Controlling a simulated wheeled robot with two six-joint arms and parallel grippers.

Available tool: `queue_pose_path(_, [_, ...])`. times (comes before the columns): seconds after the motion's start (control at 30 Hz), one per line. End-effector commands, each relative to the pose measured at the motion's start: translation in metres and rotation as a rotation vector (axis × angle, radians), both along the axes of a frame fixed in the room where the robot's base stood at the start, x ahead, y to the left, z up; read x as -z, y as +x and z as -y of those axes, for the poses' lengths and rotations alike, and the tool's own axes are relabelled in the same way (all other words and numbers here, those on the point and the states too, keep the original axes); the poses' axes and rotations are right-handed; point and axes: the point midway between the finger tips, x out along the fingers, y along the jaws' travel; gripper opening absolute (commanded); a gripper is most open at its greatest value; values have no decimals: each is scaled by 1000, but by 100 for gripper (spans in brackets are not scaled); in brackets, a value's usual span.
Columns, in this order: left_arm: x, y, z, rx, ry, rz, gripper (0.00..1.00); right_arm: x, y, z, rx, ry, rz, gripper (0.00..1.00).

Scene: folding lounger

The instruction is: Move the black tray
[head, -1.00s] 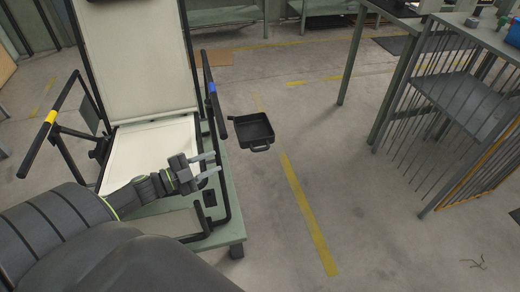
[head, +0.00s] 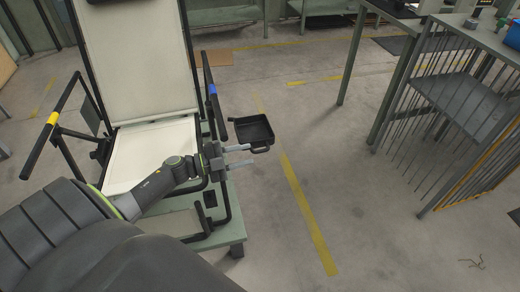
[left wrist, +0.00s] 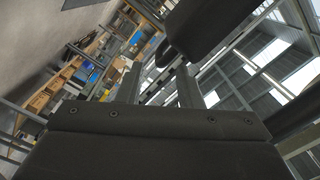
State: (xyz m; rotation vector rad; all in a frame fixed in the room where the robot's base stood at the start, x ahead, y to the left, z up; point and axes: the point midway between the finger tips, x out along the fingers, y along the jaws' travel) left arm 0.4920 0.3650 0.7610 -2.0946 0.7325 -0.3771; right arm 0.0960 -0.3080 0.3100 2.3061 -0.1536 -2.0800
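The black tray (head: 254,129) is a shallow open box to the right of the lounger (head: 150,150), with its handle on the near side. My left gripper (head: 247,155) is at the handle's left end, fingers pointing right and spread apart. The head view does not show whether a finger touches the handle. In the left wrist view, a large dark shape, probably the tray (left wrist: 212,25), fills the top right. The gap between the fingers (left wrist: 160,85) holds nothing. My right gripper is not in view.
The lounger's armrest with a blue band (head: 213,92) stands just left of the tray. A green-grey platform (head: 222,235) lies under the lounger. A barred metal rack (head: 450,110) stands at the right. The floor between is clear, with a yellow line (head: 305,210).

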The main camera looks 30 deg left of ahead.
Motion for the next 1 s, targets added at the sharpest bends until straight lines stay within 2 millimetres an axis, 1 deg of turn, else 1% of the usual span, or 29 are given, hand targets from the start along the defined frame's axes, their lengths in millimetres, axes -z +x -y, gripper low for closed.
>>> queue_pose_path(0.03, [-2, 9, 7, -1, -4, 3, 33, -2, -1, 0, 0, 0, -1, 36])
queue_pose_path(0.1, [-2, 19, 15, 0, -3, 2, 33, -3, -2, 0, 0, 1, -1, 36])
queue_pose_path(0.3, [0, 37, 30, 0, -2, 0, 33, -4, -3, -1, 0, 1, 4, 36])
queue_pose_path(0.47, [0, 43, 34, 0, 0, 0, 33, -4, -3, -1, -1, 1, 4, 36])
queue_pose_path(0.7, [0, 43, 34, -1, 0, 0, 33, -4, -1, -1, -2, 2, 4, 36])
queue_pose_path(0.93, [1, 42, 34, 0, 0, -2, 2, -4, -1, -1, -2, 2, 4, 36])
queue_pose_path(0.97, [2, 42, 34, 0, 1, -2, 0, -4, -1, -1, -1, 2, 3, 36])
queue_pose_path(1.0, [2, 42, 34, 0, 0, -3, 0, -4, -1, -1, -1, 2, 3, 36])
